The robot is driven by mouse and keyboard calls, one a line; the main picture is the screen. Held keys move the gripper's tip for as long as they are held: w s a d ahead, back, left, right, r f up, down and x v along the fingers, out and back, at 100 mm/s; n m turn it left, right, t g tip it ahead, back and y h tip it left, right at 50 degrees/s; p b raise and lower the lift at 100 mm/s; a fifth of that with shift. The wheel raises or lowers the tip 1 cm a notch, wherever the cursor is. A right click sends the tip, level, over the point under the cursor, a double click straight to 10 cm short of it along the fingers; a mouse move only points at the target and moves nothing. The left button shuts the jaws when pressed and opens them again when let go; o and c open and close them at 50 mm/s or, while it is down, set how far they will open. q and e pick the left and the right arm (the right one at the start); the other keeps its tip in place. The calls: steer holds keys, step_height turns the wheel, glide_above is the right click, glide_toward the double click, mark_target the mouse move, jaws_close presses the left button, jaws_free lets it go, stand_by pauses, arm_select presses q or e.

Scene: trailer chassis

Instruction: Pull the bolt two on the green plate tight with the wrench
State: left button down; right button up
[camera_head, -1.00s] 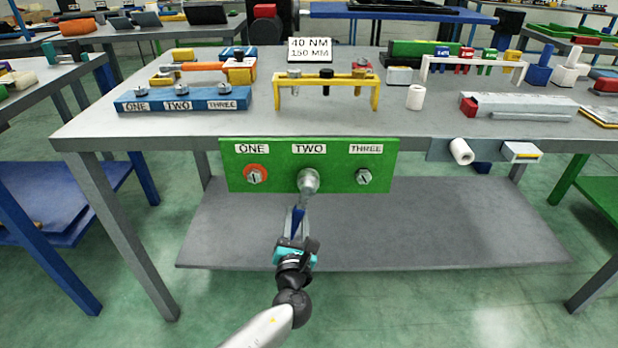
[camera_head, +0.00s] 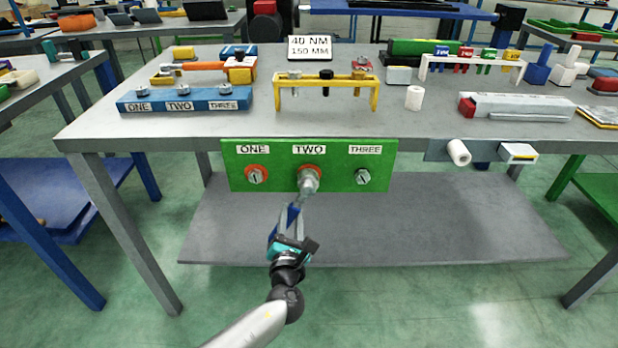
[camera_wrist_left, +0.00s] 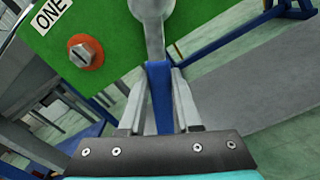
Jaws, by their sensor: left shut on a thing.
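The green plate (camera_head: 335,181) hangs on the front of the table with labels ONE, TWO and THREE. My left gripper (camera_head: 289,232) is shut on the blue handle of the wrench (camera_head: 294,213), below the plate. The wrench head (camera_head: 308,180) covers bolt two, which is hidden; a red-orange ring shows around its top edge. In the left wrist view the blue handle (camera_wrist_left: 160,95) sits between the fingers. Bolt one (camera_head: 256,175) has a red-orange ring around it. Bolt three (camera_head: 362,177) shows no ring. My right gripper is not in view.
A sign (camera_head: 309,48) reading 40 NM, 150 MM stands on the grey table (camera_head: 270,128). A yellow rack (camera_head: 326,82) and a blue numbered block (camera_head: 183,101) stand there too. A grey shelf (camera_head: 420,225) lies below the plate, with open space in front.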

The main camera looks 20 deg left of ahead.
arm_select(q)
steer(key=shift+d+n, duration=0.2)
steer(key=shift+n, duration=0.1)
steer(key=shift+v, duration=0.8)
steer(key=shift+p+v, duration=0.95)
steer(key=shift+v, duration=1.2)
steer(key=shift+s, duration=0.1)
